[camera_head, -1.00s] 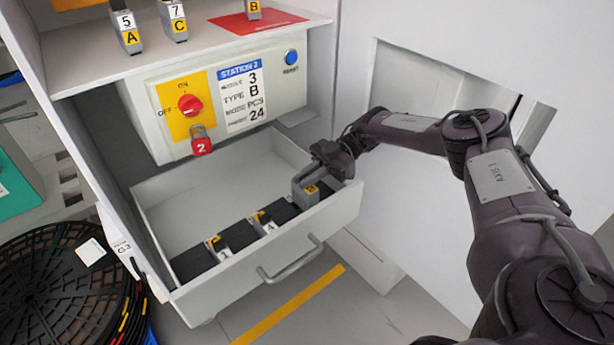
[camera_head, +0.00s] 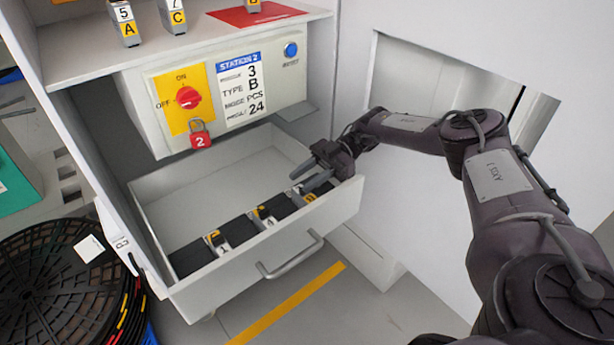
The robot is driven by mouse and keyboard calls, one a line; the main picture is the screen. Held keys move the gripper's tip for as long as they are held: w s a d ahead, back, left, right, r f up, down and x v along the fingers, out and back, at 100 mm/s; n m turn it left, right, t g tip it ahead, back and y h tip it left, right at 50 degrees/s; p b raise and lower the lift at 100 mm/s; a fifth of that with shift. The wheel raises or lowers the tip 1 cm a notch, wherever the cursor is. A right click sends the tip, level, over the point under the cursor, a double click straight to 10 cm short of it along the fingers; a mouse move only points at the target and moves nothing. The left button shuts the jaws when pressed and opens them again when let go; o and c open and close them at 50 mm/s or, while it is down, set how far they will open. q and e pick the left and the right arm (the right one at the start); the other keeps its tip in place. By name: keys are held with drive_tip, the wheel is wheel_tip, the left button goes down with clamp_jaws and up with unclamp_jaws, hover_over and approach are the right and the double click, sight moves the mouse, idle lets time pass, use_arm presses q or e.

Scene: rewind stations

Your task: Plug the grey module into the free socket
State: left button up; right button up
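The open white drawer (camera_head: 245,262) holds a row of black socket blocks (camera_head: 238,230) with grey modules with yellow tags between them. One tagged module (camera_head: 263,213) is in the middle of the row and another (camera_head: 216,240) is further left. The grey module (camera_head: 310,197) sits low at the right end of the row, with its yellow tag just showing; my gripper partly hides it, so I cannot tell how deep it sits. My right gripper (camera_head: 312,177) is just above it, with its two fingers apart and nothing visible between them. My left gripper is not in view.
Above the drawer is a panel with a red switch (camera_head: 188,97), a red padlock (camera_head: 200,140) and a blue button (camera_head: 291,49). The shelf above holds modules (camera_head: 124,22) and a red mat (camera_head: 255,14). Black reels (camera_head: 60,275) stand at lower left. The drawer handle (camera_head: 292,258) sticks out in front.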

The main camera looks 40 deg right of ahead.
drive_tip(key=shift+f, duration=0.1)
wheel_tip(320, 180, up, 7)
drive_tip(key=shift+f+p, duration=0.1)
drive_tip(key=shift+p, duration=1)
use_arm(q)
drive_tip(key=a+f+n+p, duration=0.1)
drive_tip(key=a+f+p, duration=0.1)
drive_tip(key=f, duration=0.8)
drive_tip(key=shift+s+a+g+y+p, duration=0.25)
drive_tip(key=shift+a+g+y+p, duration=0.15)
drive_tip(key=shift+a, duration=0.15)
use_arm(e)
wheel_tip(320, 180, up, 13)
drive_tip(key=shift+r, duration=0.2)
